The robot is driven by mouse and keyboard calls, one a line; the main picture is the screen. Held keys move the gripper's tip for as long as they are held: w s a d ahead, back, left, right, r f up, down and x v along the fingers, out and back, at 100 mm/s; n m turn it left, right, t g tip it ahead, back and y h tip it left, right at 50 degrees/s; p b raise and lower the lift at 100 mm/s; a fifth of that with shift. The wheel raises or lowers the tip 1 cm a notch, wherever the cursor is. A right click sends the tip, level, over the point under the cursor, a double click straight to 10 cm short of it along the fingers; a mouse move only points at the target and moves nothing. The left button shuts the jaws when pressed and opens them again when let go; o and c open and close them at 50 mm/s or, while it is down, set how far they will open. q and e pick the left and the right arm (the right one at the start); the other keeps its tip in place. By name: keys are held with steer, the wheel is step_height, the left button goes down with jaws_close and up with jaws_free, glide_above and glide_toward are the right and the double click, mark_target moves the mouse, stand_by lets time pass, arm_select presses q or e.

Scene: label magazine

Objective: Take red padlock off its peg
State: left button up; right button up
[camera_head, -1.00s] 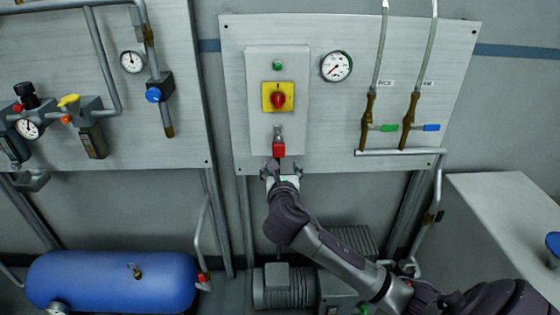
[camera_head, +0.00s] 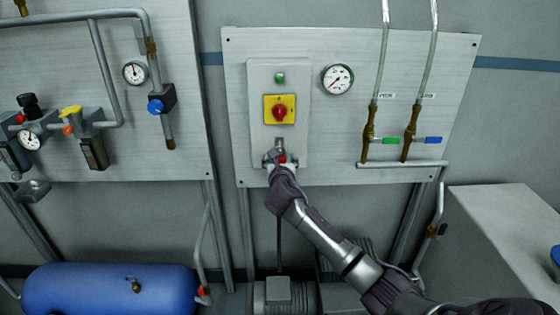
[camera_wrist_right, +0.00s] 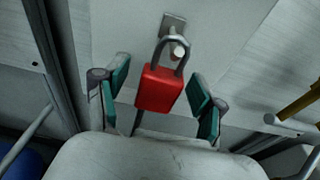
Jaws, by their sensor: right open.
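The red padlock (camera_wrist_right: 159,90) hangs by its grey shackle from a peg (camera_wrist_right: 178,50) on a small metal plate, seen in the right wrist view. In the head view the padlock (camera_head: 282,158) is mostly hidden by my right gripper (camera_head: 274,158). In the right wrist view my right gripper (camera_wrist_right: 158,92) is open, with a green-padded finger on each side of the padlock. Gaps show between the pads and the padlock's body. My left gripper is not in view.
A yellow and red rotary switch (camera_head: 279,109) and a green button (camera_head: 280,78) sit above the padlock on the panel. A gauge (camera_head: 337,79) is to the right. Pipes with a green-handled valve (camera_head: 389,141) and a blue-handled valve (camera_head: 433,140) stand farther right.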

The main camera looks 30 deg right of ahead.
mark_target(280, 160)
steer(key=shift+c, duration=0.2)
jaws_close()
steer(key=shift+r, duration=0.15)
steer(key=shift+r+p, duration=0.45)
steer(key=shift+p, duration=0.55)
steer(key=shift+f+p+v, duration=0.2)
steer(key=shift+p+v, duration=0.75)
steer(key=shift+v, duration=0.3)
steer(key=shift+f+p+v, duration=0.2)
steer(key=shift+p+v, duration=0.7)
steer(key=shift+v, duration=0.35)
steer(key=shift+f+p+v, duration=0.1)
steer(key=shift+p+v, duration=0.35)
steer(key=shift+v, duration=0.35)
steer(key=shift+f+p+v, duration=0.15)
steer(key=shift+p+v, duration=0.25)
steer(key=shift+v, duration=0.35)
